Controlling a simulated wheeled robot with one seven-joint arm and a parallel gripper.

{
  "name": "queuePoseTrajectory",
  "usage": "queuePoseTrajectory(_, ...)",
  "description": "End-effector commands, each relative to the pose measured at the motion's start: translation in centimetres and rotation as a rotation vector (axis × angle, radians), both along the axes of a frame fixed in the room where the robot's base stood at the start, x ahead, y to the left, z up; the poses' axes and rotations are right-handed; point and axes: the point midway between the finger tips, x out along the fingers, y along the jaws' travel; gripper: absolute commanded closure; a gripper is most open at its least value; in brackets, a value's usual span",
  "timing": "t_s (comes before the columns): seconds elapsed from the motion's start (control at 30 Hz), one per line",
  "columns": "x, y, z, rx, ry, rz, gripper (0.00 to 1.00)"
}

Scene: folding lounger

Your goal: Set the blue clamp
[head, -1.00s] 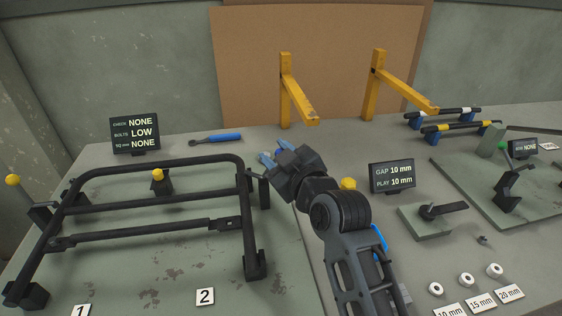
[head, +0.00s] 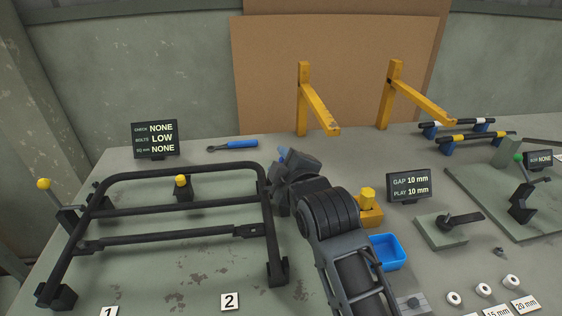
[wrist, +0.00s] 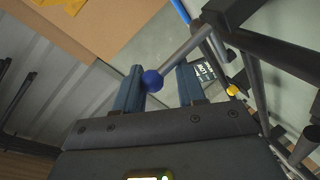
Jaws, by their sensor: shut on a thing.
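The blue clamp's round blue knob (wrist: 152,81) shows in the wrist view between my fingers, near the left one. A grey lever (wrist: 185,52) runs from it to the upper right, toward the black frame. My gripper (wrist: 160,85) is shut on this lever end. In the head view my gripper (head: 282,156) is at the back right corner of the black tubular frame (head: 165,172). There my own wrist hides the knob and most of the clamp.
A yellow-knobbed clamp (head: 182,186) stands at the frame's back, another yellow knob (head: 44,184) at its left. A status display (head: 155,138) reads CHECK NONE, BOLTS LOW. A blue-handled wrench (head: 233,145) lies behind. A blue tray (head: 388,251) and yellow block (head: 368,209) are right of my arm.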

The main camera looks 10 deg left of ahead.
Motion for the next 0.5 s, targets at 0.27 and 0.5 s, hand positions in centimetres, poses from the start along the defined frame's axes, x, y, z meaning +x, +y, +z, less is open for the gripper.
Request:
queuePoseTrajectory(0.27, 0.03, -0.61, -1.12, -0.025, 0.016, -0.009, 1.00)
queuePoseTrajectory(0.5, 0.01, -0.58, -1.07, -0.024, 0.016, -0.009, 0.51)
